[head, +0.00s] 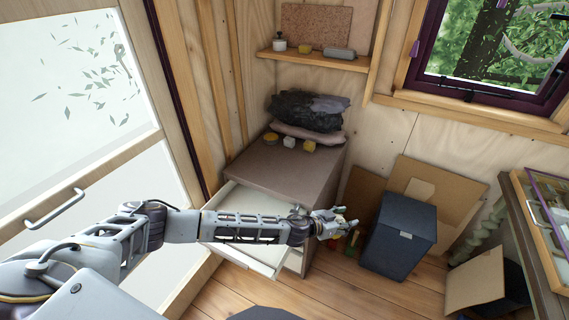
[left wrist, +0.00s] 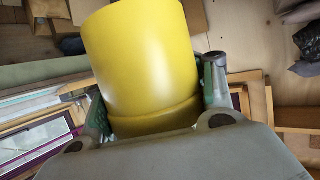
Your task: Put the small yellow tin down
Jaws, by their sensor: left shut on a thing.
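The small yellow tin (left wrist: 140,60) fills the middle of the left wrist view, a smooth cylinder with a rim band near its lower end. My left gripper (left wrist: 155,105) is shut on it, with a finger on each side. In the head view my left gripper (head: 340,222) is at the end of the outstretched arm, in front of the cabinet's right side. I cannot make out the held tin clearly there. My right gripper is not in view.
A brown-topped cabinet (head: 260,163) has an open white drawer (head: 238,200) below my arm. Several small yellow and white items and dark bags (head: 305,110) lie on its top. A dark blue box (head: 400,235) stands to the right. A wall shelf (head: 315,60) holds small items.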

